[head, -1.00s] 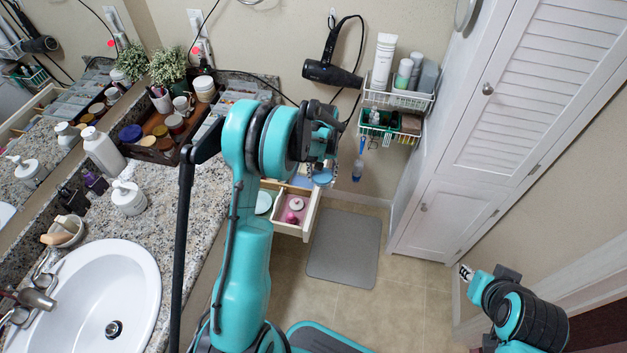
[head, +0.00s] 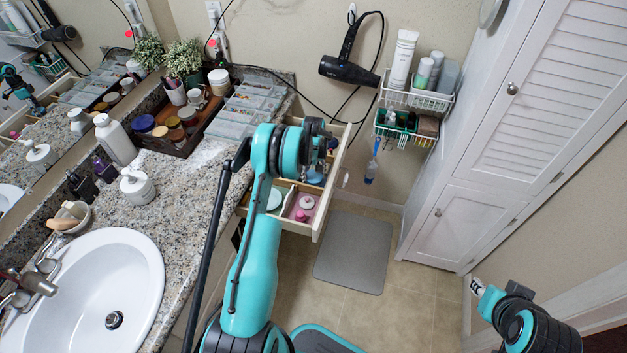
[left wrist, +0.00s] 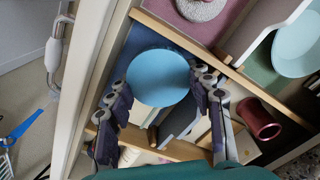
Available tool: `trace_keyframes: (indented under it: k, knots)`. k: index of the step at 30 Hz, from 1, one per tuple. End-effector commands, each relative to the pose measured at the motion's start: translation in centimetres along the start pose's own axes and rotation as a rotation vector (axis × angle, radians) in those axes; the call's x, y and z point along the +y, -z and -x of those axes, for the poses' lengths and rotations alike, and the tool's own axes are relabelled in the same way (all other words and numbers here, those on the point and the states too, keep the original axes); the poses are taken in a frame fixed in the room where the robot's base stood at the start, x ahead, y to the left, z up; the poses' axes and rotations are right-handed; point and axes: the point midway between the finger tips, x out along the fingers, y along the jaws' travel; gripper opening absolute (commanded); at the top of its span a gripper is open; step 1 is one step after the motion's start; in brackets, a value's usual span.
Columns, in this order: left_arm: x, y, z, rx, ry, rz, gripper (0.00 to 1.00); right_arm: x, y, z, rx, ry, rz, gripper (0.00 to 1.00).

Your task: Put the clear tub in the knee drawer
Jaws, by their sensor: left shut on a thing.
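My left gripper (left wrist: 160,98) is shut on the clear tub (left wrist: 158,77), which shows as a round light-blue face between the fingers. In the head view the tub (head: 316,177) hangs below the left gripper (head: 324,158), over the open knee drawer (head: 318,222). In the left wrist view the tub is over a blue-lined compartment of the drawer (left wrist: 176,34); I cannot tell whether it touches the bottom. My right gripper (head: 475,286) is at the lower right, away from the drawer; its fingers are too small to read.
Neighbouring compartments hold a pink item (head: 303,215), a pale round dish (head: 274,199) and a maroon cylinder (left wrist: 260,118). The granite counter (head: 200,195) lies left of the drawer. A hair dryer (head: 345,68) and wire baskets (head: 415,98) hang behind. The floor beside the grey mat (head: 354,252) is clear.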

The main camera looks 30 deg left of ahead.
Motion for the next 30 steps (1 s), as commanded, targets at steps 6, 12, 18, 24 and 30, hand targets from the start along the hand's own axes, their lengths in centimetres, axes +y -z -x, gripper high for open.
trace_keyframes:
  k: [6, 12, 18, 24, 30]
  knots:
    - [0.0, 0.0, -1.5, 0.000, 0.000, -0.001, 0.14, 0.0, -0.3, -0.5, 0.000, 0.000, 0.000, 0.29]
    - [0.0, 0.0, -1.7, 0.000, 0.000, -0.001, 0.14, 0.0, -0.5, -0.7, 0.000, 0.000, 0.000, 0.29]
    - [0.0, 0.0, -1.8, 0.000, 0.000, -0.001, 0.60, 0.0, -0.5, -0.7, 0.000, 0.000, 0.000, 0.29]
    - [0.0, 0.0, -1.8, 0.000, 0.000, -0.001, 0.60, 0.0, -0.5, -0.7, 0.000, 0.000, 0.000, 0.29]
    - [0.0, 0.0, 0.1, 0.000, 0.000, -0.001, 0.60, 0.0, 0.1, 0.1, 0.000, 0.000, 0.000, 0.29]
